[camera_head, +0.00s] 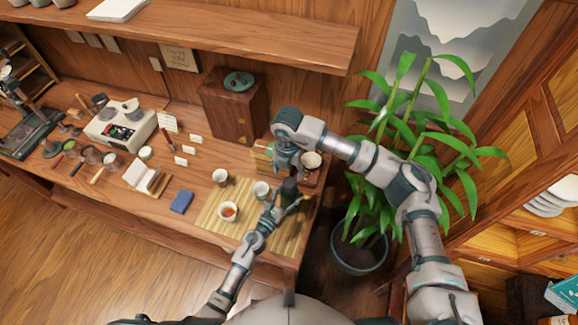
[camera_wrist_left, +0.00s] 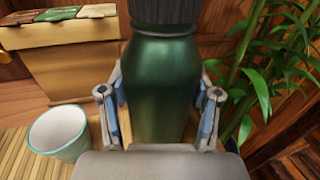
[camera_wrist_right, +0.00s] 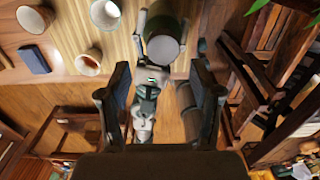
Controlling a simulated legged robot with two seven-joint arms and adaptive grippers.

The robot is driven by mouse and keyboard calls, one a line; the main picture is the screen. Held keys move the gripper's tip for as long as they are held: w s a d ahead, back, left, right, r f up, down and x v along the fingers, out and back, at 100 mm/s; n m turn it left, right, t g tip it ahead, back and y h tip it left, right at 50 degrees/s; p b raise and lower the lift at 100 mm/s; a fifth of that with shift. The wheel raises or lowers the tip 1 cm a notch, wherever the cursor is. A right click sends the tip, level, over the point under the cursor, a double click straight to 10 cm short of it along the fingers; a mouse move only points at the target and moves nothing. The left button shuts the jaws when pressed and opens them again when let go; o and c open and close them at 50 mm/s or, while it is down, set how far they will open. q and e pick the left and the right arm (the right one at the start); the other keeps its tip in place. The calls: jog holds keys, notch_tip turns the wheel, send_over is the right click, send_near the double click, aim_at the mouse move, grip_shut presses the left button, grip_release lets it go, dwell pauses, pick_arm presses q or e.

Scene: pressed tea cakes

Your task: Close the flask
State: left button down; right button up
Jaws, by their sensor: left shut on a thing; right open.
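The green flask (camera_wrist_left: 160,88) stands upright on the bamboo mat in the left wrist view, with a dark grey ribbed piece (camera_wrist_left: 165,12) at its top. It also shows in the head view (camera_head: 289,190). My left gripper (camera_wrist_left: 160,118) is shut around its body. In the right wrist view the flask (camera_wrist_right: 163,45) appears beyond my open right fingers, its upper end pale and round. I cannot tell whether the top piece sits fully down. My right gripper (camera_head: 287,165) is open and empty, behind and above the flask in the head view, apart from it.
A potted plant (camera_head: 360,252) is right of the table. A blue book (camera_head: 182,201) lies left.

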jog(key=n, duration=0.5)
jog(key=shift+r, duration=0.15)
jog(key=n, duration=0.3)
jog(key=shift+r, duration=0.1)
jog(key=n, duration=0.5)
jog(key=shift+r, duration=0.1)
jog(key=n, duration=0.5)
jog(key=shift+d+r+n, duration=0.1)
jog(key=shift+r+n, duration=0.05)
jog(key=shift+n, duration=1.45)
jog(key=n, duration=0.5)
jog(key=shift+r, duration=0.2)
jog(key=n, duration=0.5)
jog(key=shift+r, duration=0.1)
jog(key=n, duration=0.4)
jog(key=shift+d+r+n, duration=0.1)
jog(key=shift+n, duration=0.2)
